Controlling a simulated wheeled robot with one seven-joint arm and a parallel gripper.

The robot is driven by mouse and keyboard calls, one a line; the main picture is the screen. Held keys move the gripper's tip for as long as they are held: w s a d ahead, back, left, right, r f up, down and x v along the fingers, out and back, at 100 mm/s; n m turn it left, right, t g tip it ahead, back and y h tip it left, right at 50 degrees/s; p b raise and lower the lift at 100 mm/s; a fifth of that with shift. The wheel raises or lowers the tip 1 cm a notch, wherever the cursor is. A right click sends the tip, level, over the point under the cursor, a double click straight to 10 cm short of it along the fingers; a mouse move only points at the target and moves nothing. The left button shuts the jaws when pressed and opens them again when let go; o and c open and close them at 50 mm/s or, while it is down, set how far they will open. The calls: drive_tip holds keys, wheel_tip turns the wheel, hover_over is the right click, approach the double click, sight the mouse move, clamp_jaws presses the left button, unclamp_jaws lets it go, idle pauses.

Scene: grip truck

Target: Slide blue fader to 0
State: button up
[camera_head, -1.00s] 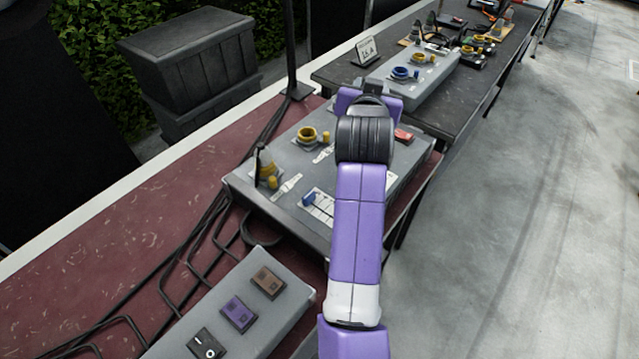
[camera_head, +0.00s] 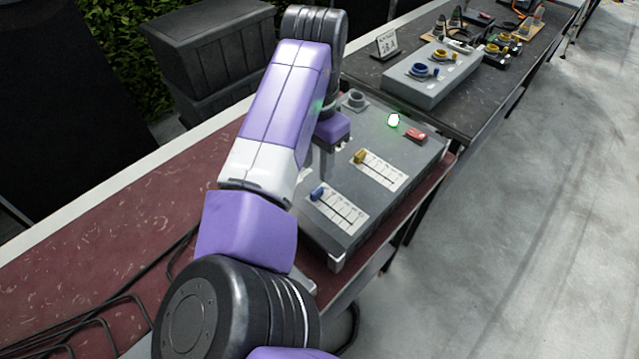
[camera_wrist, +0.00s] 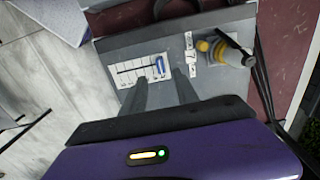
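The blue fader (camera_head: 318,193) sits at the left end of its white marked scale (camera_head: 343,211) on the grey control box (camera_head: 408,190). In the wrist view the blue fader (camera_wrist: 160,66) is at the right end of the white scale (camera_wrist: 132,70); its marks are too small to read. My gripper (camera_head: 326,165) is over the box, beyond the fader in the head view and partly hidden by my arm. In the wrist view my gripper (camera_wrist: 160,77) has two fingers apart with nothing between them. The fader shows just past the gap, apparently untouched.
A yellow knob and black lever (camera_wrist: 235,46) stand right of the fingers in the wrist view. Another grey box (camera_head: 430,75) stands behind.

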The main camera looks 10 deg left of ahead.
sight(317, 190)
wheel_tip(317, 190, down, 8)
drive_tip(key=shift+r+p, duration=0.2)
drive_tip(key=shift+p, duration=0.35)
drive_tip(key=shift+c, duration=0.3)
clamp_jaws()
idle(1.0)
